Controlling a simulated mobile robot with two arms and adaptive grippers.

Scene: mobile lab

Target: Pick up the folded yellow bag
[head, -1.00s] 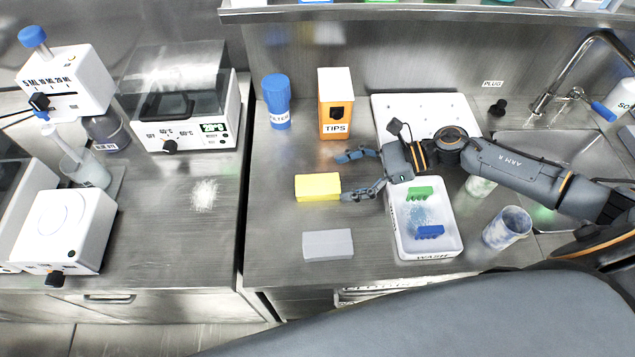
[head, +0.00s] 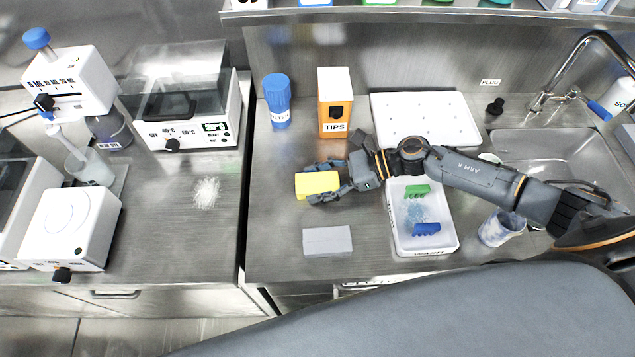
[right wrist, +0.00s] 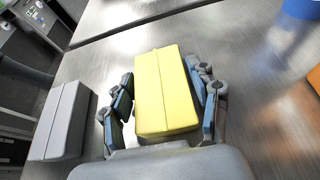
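The folded yellow bag (head: 317,183) lies on the steel bench, left of the white wash tray. My right gripper (head: 324,182) reaches in from the right with one finger along the bag's far side and one along its near side. In the right wrist view the yellow bag (right wrist: 165,90) sits between the two fingers (right wrist: 164,100), with narrow gaps showing beside it. The gripper looks open around the bag, not clamped on it. The bag's right end is partly hidden by the fingers in the head view. My left gripper is not in view.
A folded grey bag (head: 327,241) lies nearer the bench front. The orange tips box (head: 335,112) and blue filter bottle (head: 277,103) stand behind. The wash tray (head: 452,240) sits under my right forearm. Bench left of the yellow bag is clear.

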